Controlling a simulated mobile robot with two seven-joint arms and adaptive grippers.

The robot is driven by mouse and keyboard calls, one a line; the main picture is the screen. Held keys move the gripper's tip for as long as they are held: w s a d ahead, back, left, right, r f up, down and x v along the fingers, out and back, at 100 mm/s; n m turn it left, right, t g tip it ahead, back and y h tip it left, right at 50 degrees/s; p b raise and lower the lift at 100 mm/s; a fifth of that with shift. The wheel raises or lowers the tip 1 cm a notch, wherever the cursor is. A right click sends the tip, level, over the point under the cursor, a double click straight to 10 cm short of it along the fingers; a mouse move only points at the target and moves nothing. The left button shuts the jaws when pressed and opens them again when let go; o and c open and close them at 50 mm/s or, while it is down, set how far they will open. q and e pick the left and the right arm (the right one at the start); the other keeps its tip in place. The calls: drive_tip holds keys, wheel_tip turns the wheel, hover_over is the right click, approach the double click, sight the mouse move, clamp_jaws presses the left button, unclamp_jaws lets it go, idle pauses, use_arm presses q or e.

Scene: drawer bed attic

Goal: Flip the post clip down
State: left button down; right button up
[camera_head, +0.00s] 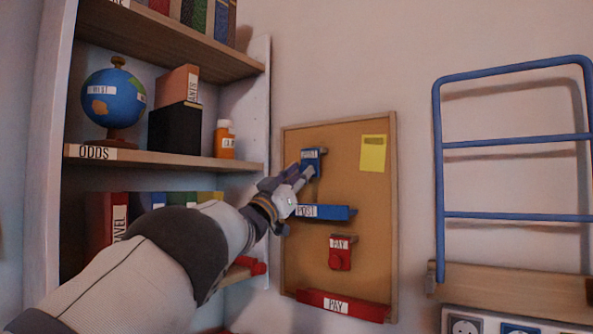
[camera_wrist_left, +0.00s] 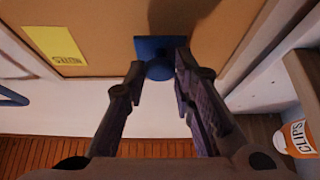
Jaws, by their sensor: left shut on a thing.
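The blue clip (camera_head: 311,154) sits high on the cork board, above a blue ledge labelled POST (camera_head: 335,213). Its own small label is hard to read. My left gripper (camera_head: 307,173) reaches it from the lower left and is shut on its lower part. In the left wrist view my left gripper (camera_wrist_left: 161,68) has its fingers on either side of the round blue knob of the clip (camera_wrist_left: 158,71), with the flat blue plate behind it. My right gripper is not in view.
The cork board (camera_head: 375,240) also holds a yellow note (camera_head: 373,153), a red clip labelled PAY (camera_head: 340,253) and a red ledge (camera_head: 345,306). A bookshelf (camera_head: 200,160) stands close on the left. A blue rail frame (camera_head: 515,140) is at right.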

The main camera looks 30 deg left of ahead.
use_arm(q)
drive_tip(key=shift+s+r, duration=0.1)
drive_tip(key=shift+r, duration=0.15)
drive_tip(key=c, duration=1.3)
unclamp_jaws()
drive_tip(key=shift+c, duration=0.2)
drive_tip(key=shift+w+f, duration=0.15)
drive_tip(key=shift+w, duration=0.05)
drive_tip(key=shift+s, duration=0.1)
drive_tip(key=v, duration=1.1)
drive_tip(key=shift+s+f, duration=0.25)
drive_tip(key=shift+s, duration=0.1)
